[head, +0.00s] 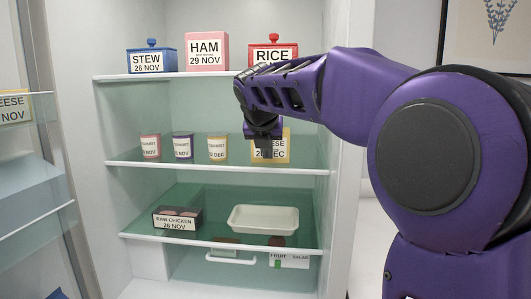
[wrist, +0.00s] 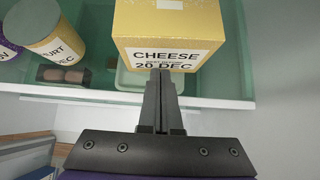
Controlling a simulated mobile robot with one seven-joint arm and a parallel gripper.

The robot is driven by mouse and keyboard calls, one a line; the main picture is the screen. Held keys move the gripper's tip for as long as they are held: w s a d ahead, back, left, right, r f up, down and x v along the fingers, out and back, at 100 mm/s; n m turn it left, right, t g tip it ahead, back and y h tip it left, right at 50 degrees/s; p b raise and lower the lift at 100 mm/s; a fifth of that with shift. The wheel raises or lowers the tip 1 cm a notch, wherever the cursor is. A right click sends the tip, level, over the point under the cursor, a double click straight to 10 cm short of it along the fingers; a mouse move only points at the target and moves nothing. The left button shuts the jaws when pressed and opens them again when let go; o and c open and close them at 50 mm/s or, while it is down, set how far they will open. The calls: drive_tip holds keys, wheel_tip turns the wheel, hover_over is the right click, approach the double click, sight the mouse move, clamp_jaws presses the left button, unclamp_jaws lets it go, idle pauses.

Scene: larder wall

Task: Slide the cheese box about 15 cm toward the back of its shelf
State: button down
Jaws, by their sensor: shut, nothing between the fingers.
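The cheese box (head: 283,146) is yellow with a white label reading "20 DEC" and stands at the right end of the middle shelf (head: 190,167). My gripper (head: 265,153) is in front of it and hides part of its label. In the wrist view the cheese box (wrist: 170,25) fills the upper middle, its "CHEESE 20 DEC" label facing me. My gripper (wrist: 161,75) is shut and empty, its fingertips at the lower edge of the label. I cannot tell whether they touch the box.
Several yogurt cups (head: 183,146) stand left of the cheese box, the nearest a yellow one (head: 217,148). Stew (head: 151,58), ham (head: 206,51) and rice (head: 272,52) stand on the top shelf. Raw chicken (head: 177,218) and a white tray (head: 263,219) are below. Shelf behind the cups looks clear.

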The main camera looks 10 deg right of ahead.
drive_tip(key=shift+w+d+r+p, duration=0.1)
drive_tip(key=shift+w+r+p, duration=0.15)
drive_tip(key=shift+p, duration=0.2)
drive_tip(key=w+d+p, duration=0.1)
drive_tip(key=w+p, duration=0.1)
drive_tip(key=w, duration=0.1)
drive_tip(key=w+d+p, duration=0.1)
drive_tip(key=w+p, duration=0.2)
drive_tip(key=w+d+p, duration=0.1)
drive_tip(key=w+p, duration=0.1)
drive_tip(key=w, duration=0.1)
drive_tip(key=shift+w+f+p, duration=0.25)
drive_tip(key=shift+w+p, duration=0.05)
drive_tip(key=shift+p, duration=0.05)
drive_tip(key=shift+w+d, duration=0.15)
drive_tip(key=shift+w, duration=0.3)
